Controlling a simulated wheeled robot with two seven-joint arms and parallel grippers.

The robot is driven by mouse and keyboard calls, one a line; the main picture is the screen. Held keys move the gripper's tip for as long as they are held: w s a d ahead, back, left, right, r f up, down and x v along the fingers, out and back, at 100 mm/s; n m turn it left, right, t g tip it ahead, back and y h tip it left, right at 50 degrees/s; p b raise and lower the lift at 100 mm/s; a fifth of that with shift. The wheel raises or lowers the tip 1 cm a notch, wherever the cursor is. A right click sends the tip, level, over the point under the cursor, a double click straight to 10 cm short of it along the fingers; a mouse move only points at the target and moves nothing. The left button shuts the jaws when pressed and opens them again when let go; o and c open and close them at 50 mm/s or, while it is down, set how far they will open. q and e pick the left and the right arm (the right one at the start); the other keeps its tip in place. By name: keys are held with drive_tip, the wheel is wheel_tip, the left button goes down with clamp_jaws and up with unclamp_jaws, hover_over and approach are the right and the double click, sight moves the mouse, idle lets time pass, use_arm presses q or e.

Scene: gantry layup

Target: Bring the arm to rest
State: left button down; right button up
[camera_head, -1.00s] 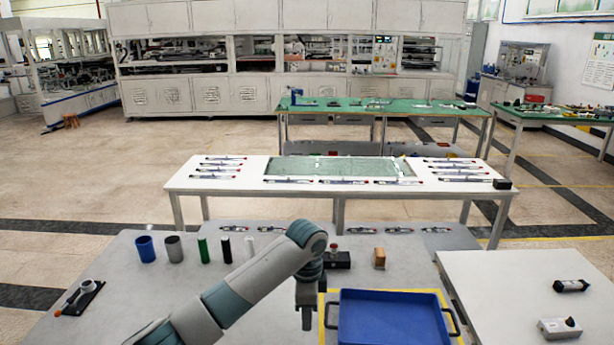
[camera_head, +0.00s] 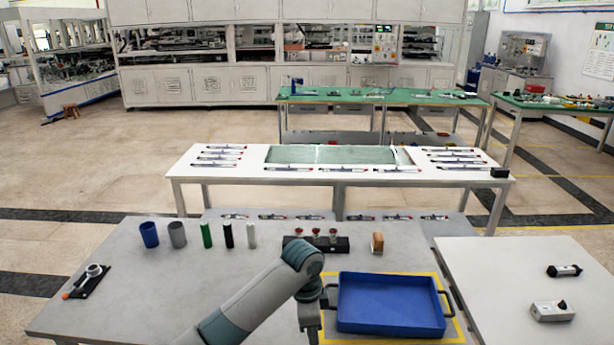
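My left arm (camera_head: 270,293) comes in from the lower left and bends at a grey-green joint. Its last visible link points down beside the left edge of a blue tray (camera_head: 390,304) and runs out of the picture at the bottom. The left gripper's fingers are below the picture edge, so their state is hidden. The arm covers part of the tray's left handle. My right arm and gripper are not in view.
The grey table (camera_head: 130,300) holds several upright cylinders (camera_head: 206,235), a black holder (camera_head: 335,245) with three red-topped pieces, a wooden block (camera_head: 377,243) and a tool on a black pad (camera_head: 88,281). A white table (camera_head: 510,275) adjoins at right. Bare tabletop lies left of the arm.

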use_arm(q)
drive_tip(key=s+a+f+n+t+h, duration=0.1)
drive_tip(key=s+a+f+n, duration=0.15)
drive_tip(key=s+f, duration=0.4)
drive_tip(key=s+a+f+n+h, duration=0.2)
drive_tip(key=s+f+n, duration=0.2)
drive_tip(key=s, duration=0.6)
drive_tip(key=s+a+n+t+y, duration=0.35)
drive_tip(key=s+a+n, duration=0.55)
drive_tip(key=s+a, duration=1.1)
wheel_tip(320, 180, down, 28)
drive_tip(key=g+b, duration=0.1)
drive_tip(key=g, duration=0.1)
drive_tip(key=s+a+f+g+b, duration=0.1)
drive_tip(key=s+a+f, duration=0.1)
drive_tip(key=s+f, duration=1.7)
drive_tip(key=shift+s+a+f+y+b, duration=0.3)
drive_tip(key=shift+f+y+b, duration=0.1)
drive_tip(key=shift+f, duration=0.2)
